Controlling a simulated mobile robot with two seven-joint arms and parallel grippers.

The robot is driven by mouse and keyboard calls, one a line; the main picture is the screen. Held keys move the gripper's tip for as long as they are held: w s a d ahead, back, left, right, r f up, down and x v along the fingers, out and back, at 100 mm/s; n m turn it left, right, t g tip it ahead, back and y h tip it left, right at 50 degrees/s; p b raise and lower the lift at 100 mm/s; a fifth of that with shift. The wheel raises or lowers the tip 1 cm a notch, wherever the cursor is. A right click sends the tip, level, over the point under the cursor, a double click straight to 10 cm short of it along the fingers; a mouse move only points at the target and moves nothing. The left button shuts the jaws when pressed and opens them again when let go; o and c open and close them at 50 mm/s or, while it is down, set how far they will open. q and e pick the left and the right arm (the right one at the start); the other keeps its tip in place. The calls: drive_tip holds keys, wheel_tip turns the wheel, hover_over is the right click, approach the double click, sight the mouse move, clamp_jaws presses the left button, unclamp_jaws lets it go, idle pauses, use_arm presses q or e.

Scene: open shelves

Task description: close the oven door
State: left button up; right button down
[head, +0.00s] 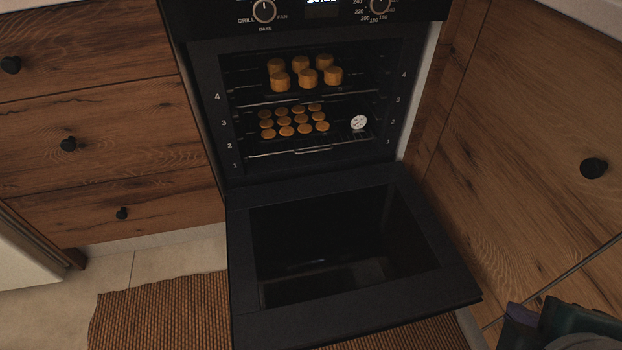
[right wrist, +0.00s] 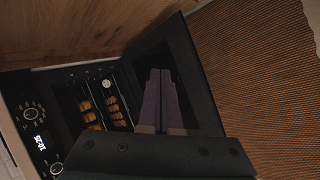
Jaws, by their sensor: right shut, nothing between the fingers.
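The oven door (head: 350,322) hangs fully open below the oven (head: 212,110), roughly level, with its dark glass panel facing up. The oven door also shows in the right wrist view (right wrist: 199,95), behind the gripper fingers. My right gripper (head: 522,314) is at the lower right of the head view, to the right of the door's front corner. Its purple fingers (right wrist: 160,98) are together and empty in the right wrist view. I cannot tell its exact height relative to the door. My left gripper is not in view.
Baked goods (head: 295,121) sit on two racks inside the oven, with a round white dial (head: 358,122) beside them. Wooden drawers (head: 100,120) stand at left and a wooden cabinet (head: 540,130) at right. A brown woven rug (head: 160,315) lies on the floor.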

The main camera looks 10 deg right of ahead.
drive_tip(key=w+a+f+n+t+b, duration=0.1)
drive_tip(key=a+f+n+t+b, duration=0.35)
drive_tip(key=f+b, duration=0.75)
drive_tip(key=w+a+f+n+t+b, duration=0.1)
drive_tip(key=f+n+b, duration=0.8)
drive_tip(key=f, duration=0.5)
drive_tip(key=s+a+f+n+t+y+b, duration=0.1)
drive_tip(key=a+f+n+y+b, duration=0.2)
drive_tip(key=a+f+n+b, duration=0.45)
drive_tip(key=s+a+f+n+t+y+b, duration=0.1)
drive_tip(key=a+f+n+t+y+b, duration=0.2)
drive_tip(key=f+b, duration=0.7)
drive_tip(key=w+f+n+g+b, duration=0.1)
drive_tip(key=w+f+b, duration=0.35)
drive_tip(key=w, duration=0.35)
use_arm(q)
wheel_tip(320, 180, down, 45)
drive_tip(key=p, duration=0.1)
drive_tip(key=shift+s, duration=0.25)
use_arm(e)
drive_tip(key=r, duration=0.2)
drive_tip(key=w+r, duration=0.1)
drive_tip(key=r, duration=0.1)
drive_tip(key=shift+r, duration=0.4)
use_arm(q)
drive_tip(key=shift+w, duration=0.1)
